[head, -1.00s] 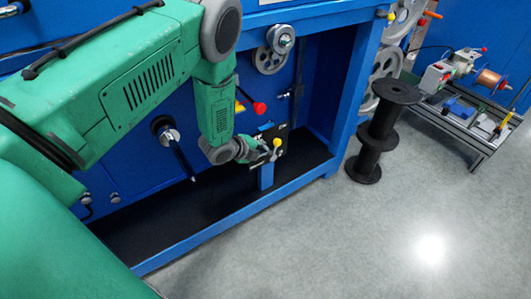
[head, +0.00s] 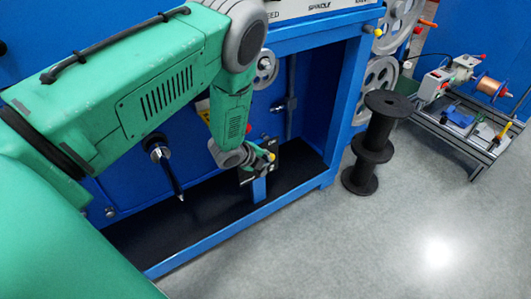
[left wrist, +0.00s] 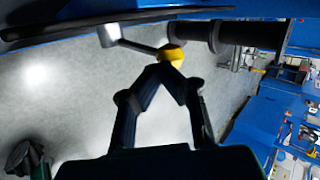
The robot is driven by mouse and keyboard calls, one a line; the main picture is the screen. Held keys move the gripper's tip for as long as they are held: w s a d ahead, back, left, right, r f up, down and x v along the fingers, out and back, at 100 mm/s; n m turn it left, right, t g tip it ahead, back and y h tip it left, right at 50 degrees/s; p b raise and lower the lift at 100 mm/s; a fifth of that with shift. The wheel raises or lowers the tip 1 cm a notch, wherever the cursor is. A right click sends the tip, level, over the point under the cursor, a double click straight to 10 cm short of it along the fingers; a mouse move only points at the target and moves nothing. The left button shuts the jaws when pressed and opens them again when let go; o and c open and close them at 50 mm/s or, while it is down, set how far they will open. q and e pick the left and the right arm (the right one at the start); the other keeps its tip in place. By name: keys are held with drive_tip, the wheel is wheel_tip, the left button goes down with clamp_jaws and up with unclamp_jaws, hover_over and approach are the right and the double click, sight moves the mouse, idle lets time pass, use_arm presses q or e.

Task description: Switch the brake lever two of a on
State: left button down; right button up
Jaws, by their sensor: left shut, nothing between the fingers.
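The brake lever with a yellow ball knob (head: 271,157) sits on a dark plate on a short blue post (head: 259,189), low in the blue machine frame. My right gripper is out of view.
A black spool stand (head: 373,140) stands on the floor right of the frame. A low bench (head: 460,125) with a copper spool is at the far right. A black-handled lever (head: 165,165) is left of my forearm. The front floor is clear.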

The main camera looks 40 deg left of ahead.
use_arm(q)
drive_tip(key=s+a+r, duration=0.1)
drive_tip(key=s+a, duration=0.2)
drive_tip(key=s, duration=0.9)
drive_tip(key=shift+s+r, duration=0.25)
drive_tip(key=shift+s, duration=0.1)
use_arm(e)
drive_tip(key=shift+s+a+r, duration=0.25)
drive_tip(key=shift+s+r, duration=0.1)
use_arm(q)
drive_tip(key=shift+a, duration=0.1)
